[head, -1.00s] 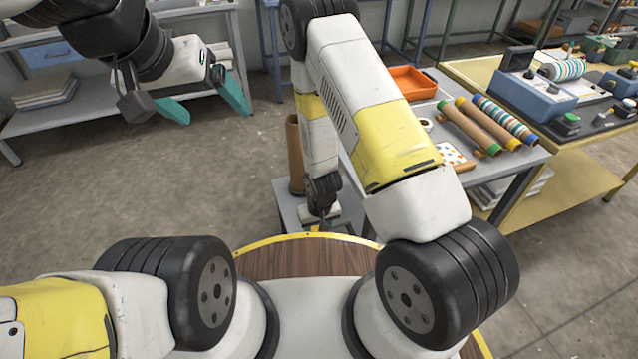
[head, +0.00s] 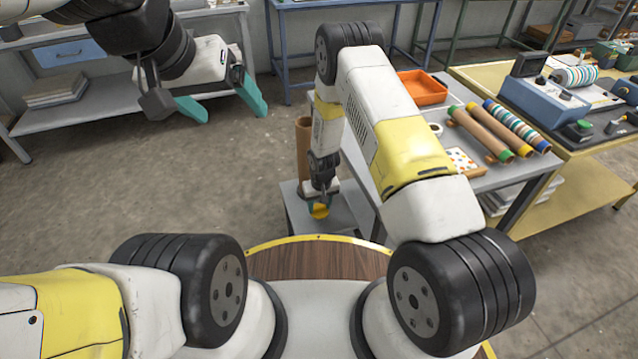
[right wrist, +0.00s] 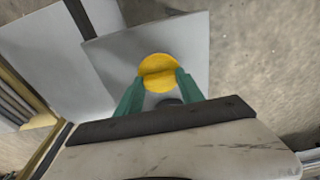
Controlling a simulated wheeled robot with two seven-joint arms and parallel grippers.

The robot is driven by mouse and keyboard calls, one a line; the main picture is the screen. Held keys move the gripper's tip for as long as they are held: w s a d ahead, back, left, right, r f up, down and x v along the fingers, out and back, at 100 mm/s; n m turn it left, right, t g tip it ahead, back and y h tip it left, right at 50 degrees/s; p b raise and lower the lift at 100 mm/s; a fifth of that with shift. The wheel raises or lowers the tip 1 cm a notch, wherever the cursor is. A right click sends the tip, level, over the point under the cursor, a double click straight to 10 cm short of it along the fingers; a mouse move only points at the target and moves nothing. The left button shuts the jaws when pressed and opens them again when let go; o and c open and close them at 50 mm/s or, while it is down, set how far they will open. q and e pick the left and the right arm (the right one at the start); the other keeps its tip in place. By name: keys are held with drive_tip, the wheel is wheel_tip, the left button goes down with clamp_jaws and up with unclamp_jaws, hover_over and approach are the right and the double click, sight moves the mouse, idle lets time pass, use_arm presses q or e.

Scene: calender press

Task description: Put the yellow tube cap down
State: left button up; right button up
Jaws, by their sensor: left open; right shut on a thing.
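The yellow tube cap (head: 320,211) is a round yellow disc held between the fingertips of my right gripper (head: 318,203), over the low grey stand (head: 352,222). It also shows in the right wrist view (right wrist: 158,72), between the teal fingers of the right gripper (right wrist: 158,86), with the grey surface (right wrist: 110,60) behind it. I cannot tell whether the cap touches the surface. My left gripper (head: 225,108) is open and empty, in the air at the upper left.
A brown tube (head: 303,145) stands upright at the back of the stand. The grey table (head: 410,150) to the right holds an orange tray (head: 422,88), several lying tubes (head: 480,132) and a dotted card (head: 462,160). Open floor lies to the left.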

sight(319, 206)
drive_tip(key=shift+w, duration=0.5)
drive_tip(key=shift+s+f, duration=0.15)
drive_tip(key=shift+f, duration=1.6)
drive_tip(key=shift+f, duration=0.15)
drive_tip(key=o, duration=1.2)
